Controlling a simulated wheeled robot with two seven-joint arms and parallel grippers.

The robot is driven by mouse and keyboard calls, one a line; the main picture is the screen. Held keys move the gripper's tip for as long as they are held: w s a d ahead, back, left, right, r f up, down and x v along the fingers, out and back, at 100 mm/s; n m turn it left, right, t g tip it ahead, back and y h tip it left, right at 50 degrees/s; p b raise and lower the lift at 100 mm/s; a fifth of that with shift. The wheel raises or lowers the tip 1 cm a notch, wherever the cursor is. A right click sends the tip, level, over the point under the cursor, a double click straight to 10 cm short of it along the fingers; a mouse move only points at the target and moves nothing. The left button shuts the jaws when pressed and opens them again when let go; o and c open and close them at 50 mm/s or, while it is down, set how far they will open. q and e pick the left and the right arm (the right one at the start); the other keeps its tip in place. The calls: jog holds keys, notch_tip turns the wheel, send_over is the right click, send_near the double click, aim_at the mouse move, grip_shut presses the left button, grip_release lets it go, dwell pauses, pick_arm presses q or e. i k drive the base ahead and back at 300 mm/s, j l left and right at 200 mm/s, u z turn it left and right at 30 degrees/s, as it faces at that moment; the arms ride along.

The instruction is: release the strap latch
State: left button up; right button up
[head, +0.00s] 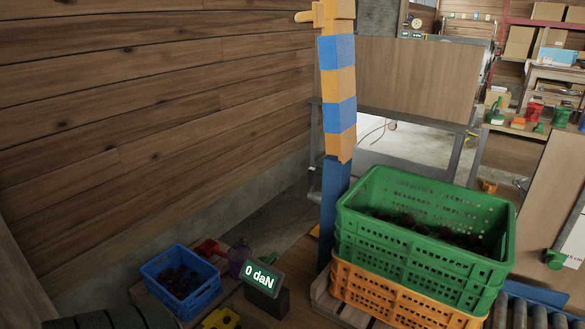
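I cannot pick out a strap or a strap latch for certain. A tall post banded in blue and orange (338,83) stands upright in the middle, with an orange piece sticking out to the left at its top. Its lower part is plain blue. A small display (263,279) on a dark block reads "0 daN". A green slatted crate (415,255) holding dark round chestnuts sits on an orange crate (395,300), right of the post. Neither of my grippers shows in the head view.
A blue crate (190,302) with dark contents stands at the lower left, near a red item (209,248) and a yellow item (221,319). A plank wall (150,110) closes the left side. Rollers (520,312) lie at the lower right. Shelves and benches stand behind.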

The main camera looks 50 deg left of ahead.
aim_at(312, 171)
jog(key=j, duration=3)
jog(key=k+u, duration=0.05)
